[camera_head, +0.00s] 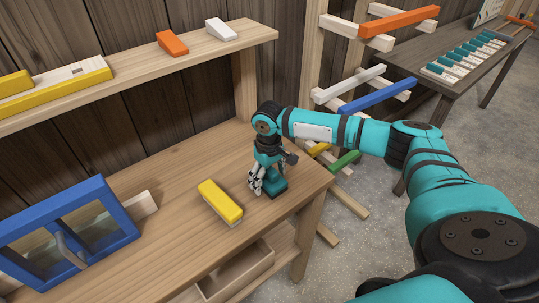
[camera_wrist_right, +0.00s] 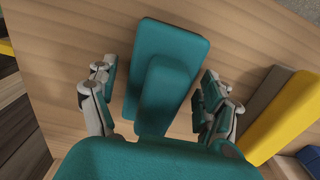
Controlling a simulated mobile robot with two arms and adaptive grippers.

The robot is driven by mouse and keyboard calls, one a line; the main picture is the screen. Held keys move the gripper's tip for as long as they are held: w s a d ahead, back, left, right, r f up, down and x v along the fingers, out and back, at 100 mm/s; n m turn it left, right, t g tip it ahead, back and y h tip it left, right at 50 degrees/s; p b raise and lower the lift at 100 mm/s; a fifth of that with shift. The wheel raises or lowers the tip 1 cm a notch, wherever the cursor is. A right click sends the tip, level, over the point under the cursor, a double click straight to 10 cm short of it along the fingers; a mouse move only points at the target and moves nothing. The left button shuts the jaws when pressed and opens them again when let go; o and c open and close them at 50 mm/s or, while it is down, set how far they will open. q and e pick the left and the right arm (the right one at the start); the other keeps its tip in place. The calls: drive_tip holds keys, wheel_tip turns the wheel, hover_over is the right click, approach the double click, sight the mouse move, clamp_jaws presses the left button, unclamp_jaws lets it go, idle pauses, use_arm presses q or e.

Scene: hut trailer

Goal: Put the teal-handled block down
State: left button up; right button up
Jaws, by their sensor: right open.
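The teal-handled block (camera_wrist_right: 168,68) lies on the wooden workbench (camera_head: 170,220), close to its right end. In the head view the block (camera_head: 275,187) is partly hidden behind my right gripper (camera_head: 257,188). My right gripper points down over the block. In the right wrist view its two fingers (camera_wrist_right: 156,105) are spread on either side of the block's raised handle, with a gap on each side. My left gripper is not in view.
A yellow-topped block (camera_head: 220,201) lies left of my gripper. A blue-framed window piece (camera_head: 70,235) stands at the bench's left. A shelf (camera_head: 130,75) above holds orange, white and yellow blocks. A rack with coloured bars (camera_head: 375,95) stands behind my right arm.

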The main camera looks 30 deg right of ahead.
sight(270, 168)
wheel_tip(270, 168, up, 17)
drive_tip(key=b, duration=0.2)
drive_tip(key=shift+r+b, duration=0.15)
drive_tip(key=shift+b, duration=0.2)
drive_tip(key=shift+s+d, duration=0.1)
